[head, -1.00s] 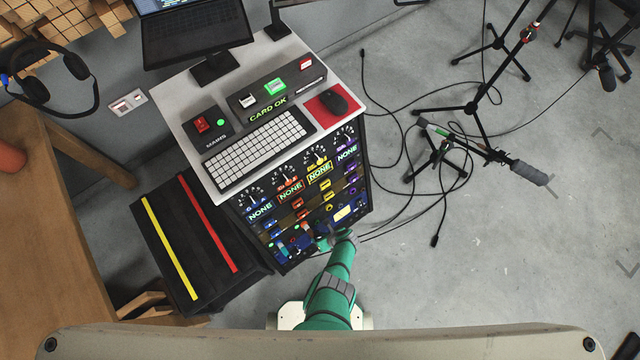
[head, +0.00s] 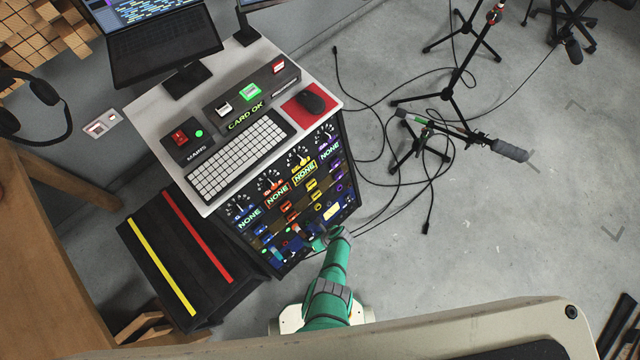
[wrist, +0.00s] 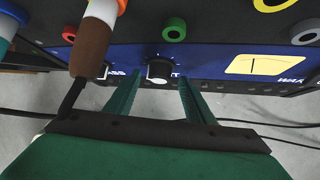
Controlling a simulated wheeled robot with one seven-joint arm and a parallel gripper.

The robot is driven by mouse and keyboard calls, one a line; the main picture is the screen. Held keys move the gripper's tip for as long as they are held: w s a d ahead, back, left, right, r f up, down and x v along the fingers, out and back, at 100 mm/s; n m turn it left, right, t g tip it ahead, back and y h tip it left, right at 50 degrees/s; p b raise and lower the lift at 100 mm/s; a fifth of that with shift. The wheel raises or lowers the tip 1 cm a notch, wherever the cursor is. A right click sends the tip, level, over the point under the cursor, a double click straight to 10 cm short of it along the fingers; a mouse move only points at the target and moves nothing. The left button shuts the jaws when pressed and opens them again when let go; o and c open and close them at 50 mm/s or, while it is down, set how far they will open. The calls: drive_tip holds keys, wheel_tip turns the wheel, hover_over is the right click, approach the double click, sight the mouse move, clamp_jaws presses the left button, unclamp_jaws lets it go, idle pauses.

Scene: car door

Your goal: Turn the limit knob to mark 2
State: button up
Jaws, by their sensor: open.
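In the wrist view a small black knob (wrist: 159,71) sits on a blue strip of the panel, with small white marks around it. The lettering by it is partly covered, so I cannot read its name or its setting in full. My gripper (wrist: 160,80) is open, with one green finger on each side of the knob and a gap visible on both sides. In the head view my gripper (head: 324,240) is at the lower right of the rack front (head: 345,208), and the knob is too small to tell there.
A brown and orange plug (wrist: 93,40) with a black cable stands out close to the left finger. A green ring socket (wrist: 174,29) is above the knob, and a pale yellow meter (wrist: 265,65) is to its right. Cables (head: 425,190) lie on the floor right of the rack.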

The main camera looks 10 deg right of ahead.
drive_tip(key=v, duration=1)
idle(0.4)
drive_tip(key=s+a+n+t+h, duration=0.2)
drive_tip(key=a+n+t+h, duration=0.1)
drive_tip(key=a+h, duration=0.15)
drive_tip(key=shift+y, duration=0.45)
drive_tip(key=shift+s+f+x, duration=0.1)
drive_tip(key=shift+s+x, duration=0.05)
drive_tip(key=shift+x, duration=1.6)
drive_tip(key=shift+s+f+x, duration=0.1)
drive_tip(key=shift+x, duration=1.7)
drive_tip(key=shift+s+x, duration=0.15)
drive_tip(key=shift+x, duration=1.6)
drive_tip(key=c, duration=1.1)
